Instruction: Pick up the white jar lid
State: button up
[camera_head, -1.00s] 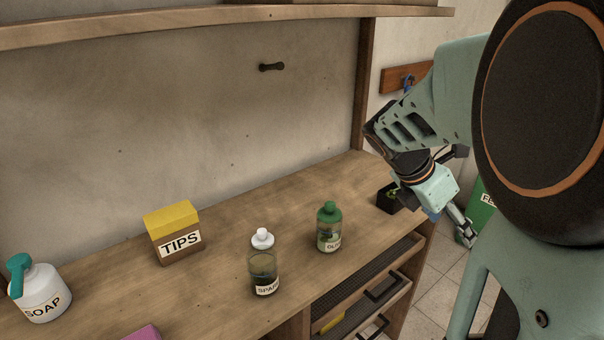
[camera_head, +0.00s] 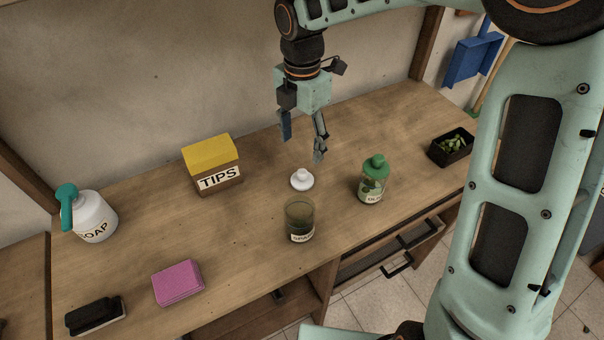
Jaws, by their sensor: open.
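The white jar lid (camera_head: 302,180) lies on the wooden bench top, with its round knob upward. It is just behind an open, dark glass jar (camera_head: 299,226) with a white label, apart from it in this view. My gripper (camera_head: 303,146) points down above and slightly behind the lid, with its fingers spread and nothing between them. A gap shows between the fingertips and the lid. The exact height is hard to tell.
A green-capped bottle (camera_head: 374,182) stands right of the lid, and a black tray of greens (camera_head: 451,147) farther right. A yellow-topped TIPS box (camera_head: 212,168) is left.

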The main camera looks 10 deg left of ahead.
aim_at(303, 171)
notch_tip(303, 171, down, 4)
jog(key=shift+s+d+f, duration=0.1)
jog(key=shift+s+f, duration=0.05)
jog(key=shift+f, duration=0.05)
jog(key=f, duration=0.4)
jog(key=shift+s+d+f, duration=0.1)
jog(key=shift+s+f, duration=0.05)
jog(key=shift+s, duration=0.2)
jog(key=shift+f, duration=0.5)
jog(key=c, duration=1)
jog(key=shift+r, duration=0.15)
